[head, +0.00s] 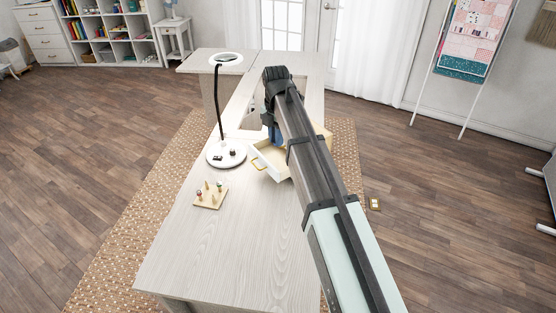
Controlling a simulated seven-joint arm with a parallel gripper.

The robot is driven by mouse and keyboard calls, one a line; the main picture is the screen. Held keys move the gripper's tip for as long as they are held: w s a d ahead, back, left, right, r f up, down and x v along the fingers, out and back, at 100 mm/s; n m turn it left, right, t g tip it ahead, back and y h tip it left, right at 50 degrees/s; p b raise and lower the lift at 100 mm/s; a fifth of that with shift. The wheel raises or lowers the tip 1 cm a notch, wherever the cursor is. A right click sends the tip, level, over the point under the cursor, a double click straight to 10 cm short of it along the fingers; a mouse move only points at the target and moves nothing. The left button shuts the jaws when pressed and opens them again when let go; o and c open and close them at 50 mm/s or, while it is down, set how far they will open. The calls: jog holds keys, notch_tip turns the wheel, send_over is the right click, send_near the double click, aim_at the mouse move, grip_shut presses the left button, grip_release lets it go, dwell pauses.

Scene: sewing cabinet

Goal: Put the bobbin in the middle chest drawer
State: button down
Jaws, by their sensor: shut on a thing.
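My gripper (270,122) points down over an open drawer box (267,153) on the table, behind its front with the gold handle (257,163). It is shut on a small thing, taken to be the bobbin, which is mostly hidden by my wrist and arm. A blue patch shows under the wrist; I cannot tell if it is part of the gripper or of the held thing. The drawer box is pale wood with a whitish front and sticks out to the left. The rest of the chest, including its other drawers, is hidden behind my arm.
A ring lamp (226,155) with a white round base stands left of the drawer, two small dark items on its base. A wooden peg board (211,197) with several pegs lies nearer. The near part of the table (230,255) is clear. A small item (375,204) lies on the floor.

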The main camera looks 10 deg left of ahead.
aim_at(277, 167)
jog(key=shift+f, duration=4.95)
jog(key=shift+f, duration=0.1)
jog(key=c, duration=1)
grip_release()
jog(key=shift+c, duration=0.2)
notch_tip(277, 167, up, 12)
